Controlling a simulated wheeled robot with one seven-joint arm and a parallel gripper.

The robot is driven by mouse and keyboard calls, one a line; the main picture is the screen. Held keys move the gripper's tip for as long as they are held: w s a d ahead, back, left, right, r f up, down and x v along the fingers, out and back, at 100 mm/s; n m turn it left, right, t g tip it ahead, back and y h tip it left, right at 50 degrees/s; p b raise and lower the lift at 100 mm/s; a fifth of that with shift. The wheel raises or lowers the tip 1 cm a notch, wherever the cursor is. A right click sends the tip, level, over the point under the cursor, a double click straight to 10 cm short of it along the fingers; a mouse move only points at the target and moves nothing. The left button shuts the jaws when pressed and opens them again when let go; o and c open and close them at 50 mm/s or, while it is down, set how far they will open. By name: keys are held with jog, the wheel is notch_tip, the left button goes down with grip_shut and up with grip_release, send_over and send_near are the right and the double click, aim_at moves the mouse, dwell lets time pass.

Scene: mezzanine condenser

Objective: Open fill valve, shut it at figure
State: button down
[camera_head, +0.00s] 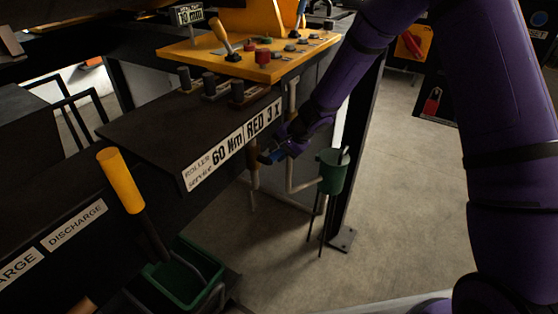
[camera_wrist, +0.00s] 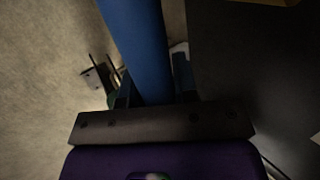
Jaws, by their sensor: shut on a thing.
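My gripper (camera_head: 272,155) is under the front edge of the dark shelf, at the end of my purple arm. In the wrist view my gripper (camera_wrist: 153,92) has its fingers on either side of a thick blue bar (camera_wrist: 137,40). It is shut on this bar, which looks like the fill valve's handle. In the head view only a small bit of blue shows at the fingertips. The valve body is hidden, and I cannot tell how far it is turned. A pale pipe (camera_head: 291,178) runs down and bends just right of my gripper.
A green pot (camera_head: 333,172) on thin legs stands right of the pipe. A yellow control panel (camera_head: 270,66) is above. A yellow-handled lever (camera_head: 120,180) and green bin (camera_head: 187,278) are left.

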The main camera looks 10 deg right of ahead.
jog(key=shift+w+r+t+h, duration=0.1)
jog(key=shift+r+t+h, duration=0.2)
jog(key=shift+d, duration=0.1)
jog(key=c, duration=0.9)
grip_release()
jog(key=shift+r, duration=0.1)
jog(key=v, duration=1)
jog(key=shift+d+r, duration=0.1)
jog(key=shift+r, duration=0.2)
